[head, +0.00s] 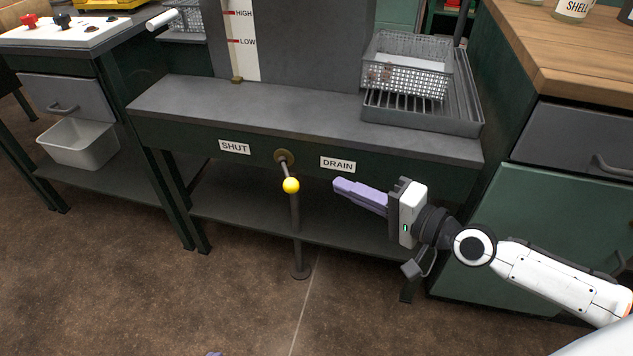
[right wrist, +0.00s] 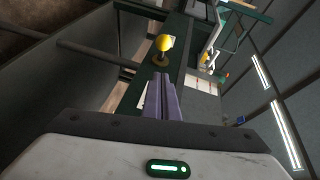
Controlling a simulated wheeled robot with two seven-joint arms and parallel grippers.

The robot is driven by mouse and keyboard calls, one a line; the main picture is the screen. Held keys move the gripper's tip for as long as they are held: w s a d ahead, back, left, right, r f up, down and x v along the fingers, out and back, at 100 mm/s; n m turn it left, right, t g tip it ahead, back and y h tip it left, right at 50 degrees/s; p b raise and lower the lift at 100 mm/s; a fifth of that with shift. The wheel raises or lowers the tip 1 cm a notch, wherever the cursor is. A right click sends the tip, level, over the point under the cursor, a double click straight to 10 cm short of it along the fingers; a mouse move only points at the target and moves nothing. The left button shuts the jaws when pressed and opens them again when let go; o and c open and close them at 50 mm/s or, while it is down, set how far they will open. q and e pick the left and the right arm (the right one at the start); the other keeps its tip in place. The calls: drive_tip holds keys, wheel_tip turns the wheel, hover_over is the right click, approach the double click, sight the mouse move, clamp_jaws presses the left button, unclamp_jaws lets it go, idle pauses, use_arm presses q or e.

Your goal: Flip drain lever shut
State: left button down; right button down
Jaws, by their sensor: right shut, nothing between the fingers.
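The drain lever (head: 287,170) is a short metal rod on a brass pivot on the bench's front rail, with a yellow ball knob (head: 291,185) at its end. It hangs nearly straight down, tilted slightly right, between the SHUT label (head: 234,147) on the left and the DRAIN label (head: 338,164) on the right. My right gripper (head: 338,186) is shut and empty, to the right of the knob and apart from it, below the DRAIN label. In the right wrist view the yellow knob (right wrist: 163,43) shows beyond the purple fingers (right wrist: 163,96). My left gripper is not in clear view.
A wire basket (head: 408,66) stands on a rack at the bench's right end. A vertical pipe (head: 297,235) runs behind the lever to the floor. A green cabinet (head: 560,220) stands at the right. The front of the lever is clear.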

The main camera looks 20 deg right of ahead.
sight(287, 175)
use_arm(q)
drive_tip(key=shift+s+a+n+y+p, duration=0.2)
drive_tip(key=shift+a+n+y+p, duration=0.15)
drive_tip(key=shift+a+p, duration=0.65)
use_arm(e)
drive_tip(key=w+a+f, duration=0.1)
drive_tip(key=w+a, duration=0.2)
drive_tip(key=a, duration=0.2)
drive_tip(key=shift+w+a, duration=0.2)
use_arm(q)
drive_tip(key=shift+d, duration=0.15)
